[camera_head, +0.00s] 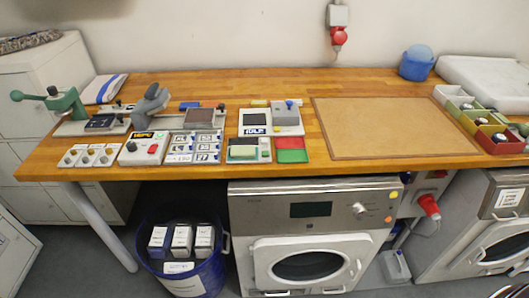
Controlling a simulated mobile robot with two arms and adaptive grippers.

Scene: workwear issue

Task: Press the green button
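Neither of my grippers is in view.
The wooden worktop (215,88) also carries a green lever press (62,103), a grey stamping device (150,104), label plates (194,148), a brown board (385,125) and coloured bins (500,138). A washing machine (310,225) and blue bin (205,278) stand below.

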